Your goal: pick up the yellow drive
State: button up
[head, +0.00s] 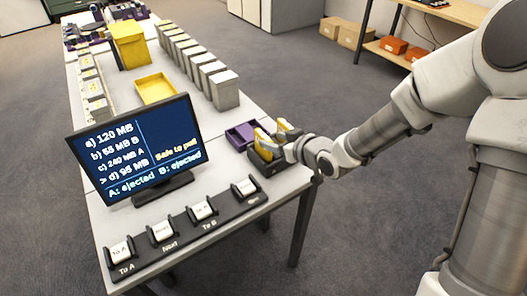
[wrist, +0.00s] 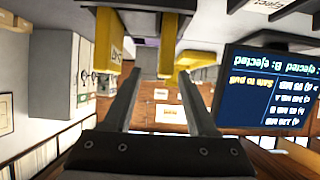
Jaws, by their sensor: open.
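A yellow drive (head: 264,139) stands upright in a dark dock (head: 262,164) at the table's right front corner in the head view. A second yellow piece (head: 284,125) shows just behind it, partly hidden by my gripper (head: 286,148). In the wrist view, one yellow upright piece (wrist: 168,42) lies ahead between the fingertips of my gripper (wrist: 159,76), and a labelled yellow piece (wrist: 109,42) is left of the left finger. The fingers are apart, with a gap between them. I cannot tell whether either finger touches a drive.
A monitor (head: 136,147) reads "Safe to pull" and "A: ejected B: ejected". A button strip (head: 183,230) lies at the table's front. A purple tray (head: 240,136) sits beside the dock. A yellow tray (head: 156,89) and a row of grey boxes (head: 224,91) stand farther back.

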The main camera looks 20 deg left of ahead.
aim_at(263, 150)
jog(key=x, duration=0.2)
jog(key=b+x, duration=0.1)
jog(key=x, duration=0.2)
jog(key=shift+s+a, duration=0.2)
jog(key=shift+a, duration=0.1)
grip_shut()
